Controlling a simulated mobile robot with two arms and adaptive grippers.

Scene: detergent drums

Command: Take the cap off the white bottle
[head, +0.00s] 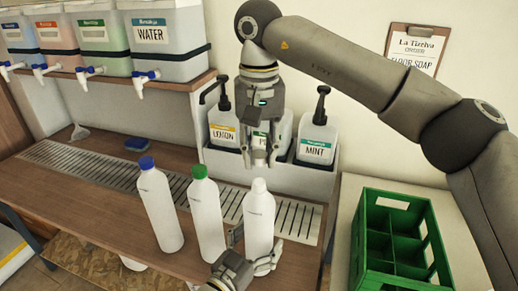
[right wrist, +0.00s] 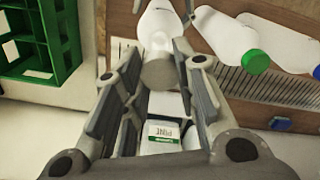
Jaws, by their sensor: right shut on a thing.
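The white bottle (head: 258,222) stands upright at the right end of the row, with a pale top (head: 259,185). My left gripper (head: 253,250) has its fingers closed around the bottle's lower part. My right gripper (head: 261,163) points down right above the bottle's top. In the right wrist view, the round pale cap (right wrist: 158,74) lies between the fingers of my right gripper (right wrist: 147,62), with the bottle (right wrist: 160,27) beyond it. My right gripper is shut on this cap. I cannot tell whether the cap is still seated on the neck.
A green-capped bottle (head: 206,220) and a blue-capped bottle (head: 160,210) stand to the left. Pump bottles, one labelled MINT (head: 317,140), stand in a white holder behind. A green crate (head: 372,270) is at the right.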

